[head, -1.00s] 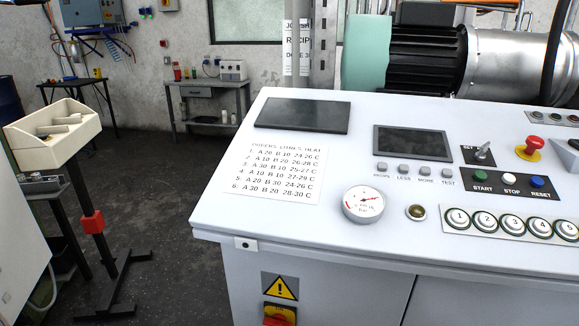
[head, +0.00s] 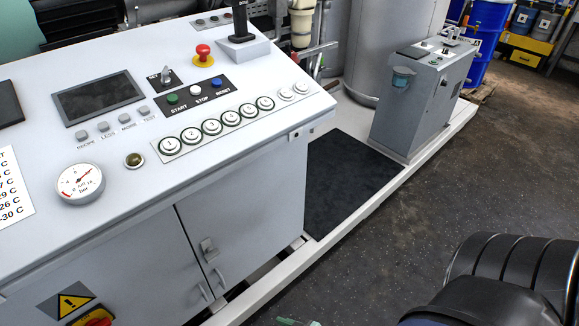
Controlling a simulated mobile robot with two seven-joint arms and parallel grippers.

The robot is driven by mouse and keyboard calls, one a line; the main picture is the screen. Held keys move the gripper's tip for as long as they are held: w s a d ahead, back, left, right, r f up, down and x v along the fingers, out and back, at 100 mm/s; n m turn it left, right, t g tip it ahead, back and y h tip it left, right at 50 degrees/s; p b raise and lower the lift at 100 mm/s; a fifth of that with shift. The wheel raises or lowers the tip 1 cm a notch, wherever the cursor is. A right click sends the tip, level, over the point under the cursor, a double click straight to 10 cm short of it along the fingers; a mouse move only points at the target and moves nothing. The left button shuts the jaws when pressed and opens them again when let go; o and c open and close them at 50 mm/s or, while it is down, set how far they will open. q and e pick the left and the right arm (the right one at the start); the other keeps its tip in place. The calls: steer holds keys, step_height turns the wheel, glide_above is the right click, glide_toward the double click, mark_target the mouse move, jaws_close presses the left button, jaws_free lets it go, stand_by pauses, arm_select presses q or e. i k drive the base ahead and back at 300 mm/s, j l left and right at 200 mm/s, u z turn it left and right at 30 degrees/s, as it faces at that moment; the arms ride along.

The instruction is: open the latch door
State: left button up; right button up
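The front of the white control console has grey cabinet doors below its top in the head view. A small metal latch (head: 208,249) sits near the seam between a wide left door (head: 120,265) and a narrower right door (head: 250,215). Small handles show low down on either side of the seam, one on the left door (head: 205,291) and one on the right door (head: 220,278). Both doors look shut.
The console top carries a gauge (head: 80,184), a row of numbered buttons (head: 212,128) and a red emergency button (head: 203,51). A red and yellow switch (head: 92,317) is low on the left. A grey cabinet (head: 418,100) stands at right. Dark floor (head: 450,190) is open there.

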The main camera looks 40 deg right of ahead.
mark_target(252, 212)
steer(key=z, duration=0.9)
steer(key=k+l, duration=0.05)
steer(key=l, duration=0.05)
